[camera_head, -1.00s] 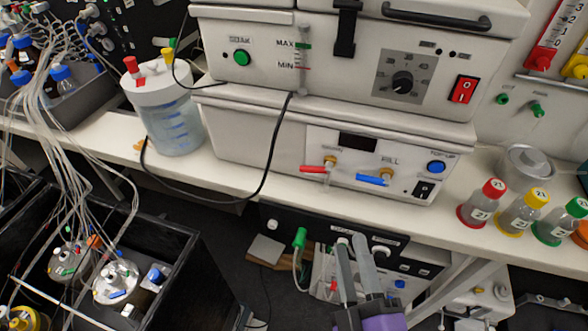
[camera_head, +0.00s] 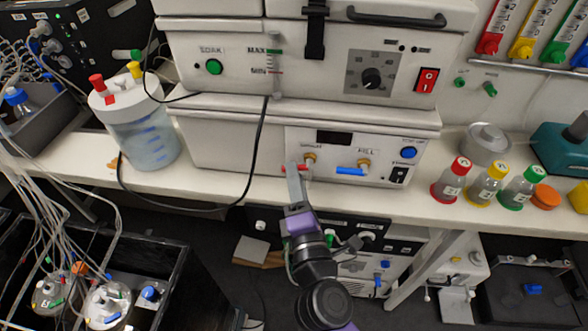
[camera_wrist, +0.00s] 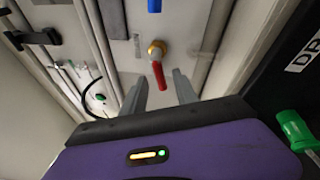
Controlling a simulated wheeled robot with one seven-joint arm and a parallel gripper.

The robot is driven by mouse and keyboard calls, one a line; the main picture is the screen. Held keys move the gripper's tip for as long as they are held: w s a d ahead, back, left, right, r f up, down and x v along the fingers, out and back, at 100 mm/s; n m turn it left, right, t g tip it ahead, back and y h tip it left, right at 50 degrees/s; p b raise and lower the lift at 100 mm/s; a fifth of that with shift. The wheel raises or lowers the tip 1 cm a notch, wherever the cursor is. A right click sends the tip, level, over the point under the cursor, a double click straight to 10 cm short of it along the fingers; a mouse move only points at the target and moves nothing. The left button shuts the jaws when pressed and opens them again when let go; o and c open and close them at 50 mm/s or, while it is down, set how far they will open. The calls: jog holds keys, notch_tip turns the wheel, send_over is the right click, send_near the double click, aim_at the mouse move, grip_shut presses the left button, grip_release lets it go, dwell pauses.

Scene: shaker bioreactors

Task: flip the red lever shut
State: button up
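The red lever (camera_head: 302,169) sits on a brass valve at the left of the lower white unit's front panel (camera_head: 320,152). My gripper (camera_head: 292,166) is in front of it, and its fingers hide part of the lever in the head view. In the wrist view the red lever (camera_wrist: 158,74) hangs from the brass fitting (camera_wrist: 157,48), its free end between my two fingertips (camera_wrist: 160,76). The fingers are apart, with a gap on each side of the lever. Whether either finger touches it cannot be told.
A blue lever (camera_head: 350,171) is on a second valve to the right. A black cable (camera_head: 262,150) hangs left of the panel. Capped bottles (camera_head: 487,184) stand at right on the bench, a lidded jar (camera_head: 143,135) at left. A green connector (camera_wrist: 296,130) is close by at right in the wrist view.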

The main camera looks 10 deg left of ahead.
jog(key=shift+x, duration=0.85)
jog(key=shift+d, duration=0.1)
grip_shut()
jog(key=shift+f, duration=0.1)
